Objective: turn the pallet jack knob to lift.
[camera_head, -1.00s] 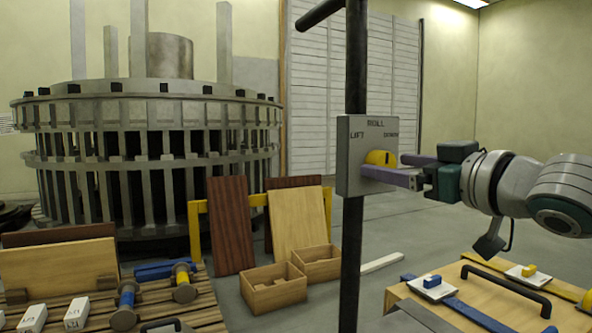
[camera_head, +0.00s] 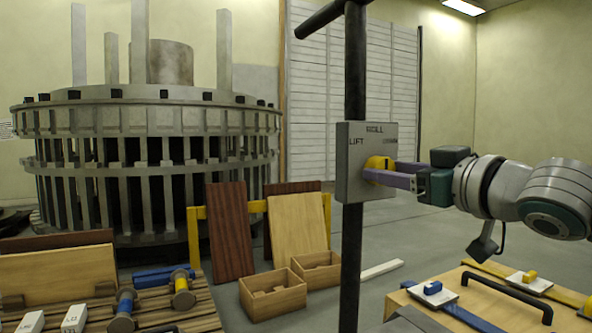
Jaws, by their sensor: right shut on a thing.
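The yellow knob (camera_head: 378,164) sits on the grey control panel (camera_head: 350,185) on the dark upright post (camera_head: 354,250) of the pallet jack. The panel reads ROLL at top, LIFT at left and what looks like DOWN at right. My right gripper (camera_head: 386,173) reaches in from the right. Its purple fingers are shut on the knob, one finger lower and nearer, the other behind it. The fingers hide part of the knob, so its exact pointing direction is hard to tell. My left gripper is not in view.
The T-handle (camera_head: 318,20) crosses the post above the panel. A wooden board with a dark handle (camera_head: 508,295) lies below my right arm. Open wooden boxes (camera_head: 273,300), leaning boards (camera_head: 231,232) and a pallet with tools (camera_head: 195,312) stand left of the post.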

